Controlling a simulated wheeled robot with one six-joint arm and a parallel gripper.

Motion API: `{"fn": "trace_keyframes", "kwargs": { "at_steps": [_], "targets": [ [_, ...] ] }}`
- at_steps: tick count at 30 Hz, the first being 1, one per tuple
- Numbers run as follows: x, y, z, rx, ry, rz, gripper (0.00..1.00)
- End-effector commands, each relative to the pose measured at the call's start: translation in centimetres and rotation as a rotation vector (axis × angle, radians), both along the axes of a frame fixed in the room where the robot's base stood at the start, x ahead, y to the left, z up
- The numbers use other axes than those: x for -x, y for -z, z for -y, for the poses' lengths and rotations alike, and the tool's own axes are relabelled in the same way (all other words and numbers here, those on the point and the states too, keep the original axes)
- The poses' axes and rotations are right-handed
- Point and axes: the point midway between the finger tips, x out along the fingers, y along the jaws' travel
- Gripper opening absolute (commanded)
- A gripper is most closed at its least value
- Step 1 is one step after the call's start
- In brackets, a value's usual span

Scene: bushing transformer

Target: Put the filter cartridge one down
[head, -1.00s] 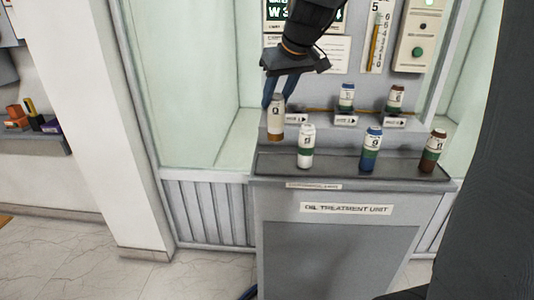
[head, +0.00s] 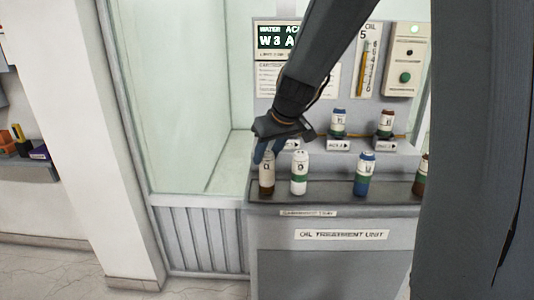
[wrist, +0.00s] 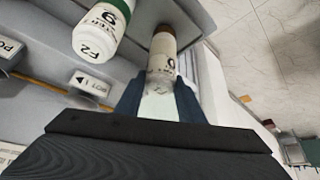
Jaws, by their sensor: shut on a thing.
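My gripper (head: 266,153) is shut on a white filter cartridge with a brown base (head: 267,178). It grips the upper part from above. The cartridge is upright over the left end of the dark front shelf (head: 330,196). Its base is at or just above the surface; I cannot tell which. In the wrist view the held cartridge (wrist: 162,55) is between the two blue fingers, its label only partly legible. A white and green cartridge (head: 299,173) stands close to its right; it also shows in the wrist view (wrist: 100,28).
Two more cartridges (head: 338,122) (head: 386,123) stand on the raised step behind, above small arrow labels. A panel with gauge and lamps rises at the back.

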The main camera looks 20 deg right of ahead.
Motion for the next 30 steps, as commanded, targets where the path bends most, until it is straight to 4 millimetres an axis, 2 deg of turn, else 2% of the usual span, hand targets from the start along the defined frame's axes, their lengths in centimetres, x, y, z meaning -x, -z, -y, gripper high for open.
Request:
{"fn": "trace_keyframes", "kwargs": {
  "at_steps": [9,10,13,25,30],
  "targets": [
    [-0.1,0.2,0.0,0.000,0.000,0.002,0.00],
    [0.0,0.2,0.0,0.000,0.000,0.001,0.38],
    [0.0,0.2,0.0,0.000,0.000,0.001,0.54],
    [0.0,-0.3,0.0,0.000,0.000,0.001,0.54],
    [1.0,-2.3,0.3,0.001,-0.001,0.007,0.54]
  ]
}}
